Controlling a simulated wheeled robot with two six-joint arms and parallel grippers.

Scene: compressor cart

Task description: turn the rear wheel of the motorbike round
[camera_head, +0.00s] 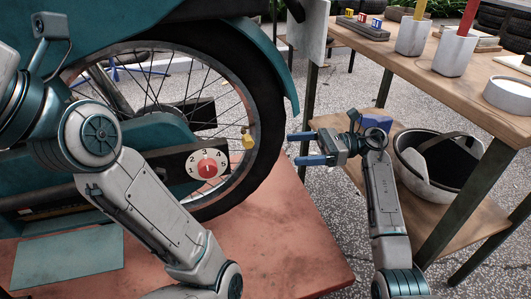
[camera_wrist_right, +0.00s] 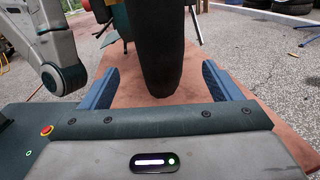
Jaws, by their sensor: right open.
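The motorbike's rear wheel (camera_head: 266,118), with a black tyre and thin spokes, stands upright over a reddish platform (camera_head: 285,250). A yellow tag-like piece (camera_head: 248,140) shows at the rim's right side. My right gripper (camera_head: 297,148) is open and empty, its two blue fingers pointing left at the tyre's right edge. In the right wrist view the tyre (camera_wrist_right: 154,50) stands ahead, between the lines of my open right gripper's fingers (camera_wrist_right: 160,78). I cannot tell whether anything touches. My left arm crosses in front of the wheel's lower left; its gripper is outside the view.
A white dial with a red centre (camera_head: 207,164) sits in front of the wheel's lower part. A teal fender (camera_head: 284,65) curves over the tyre.

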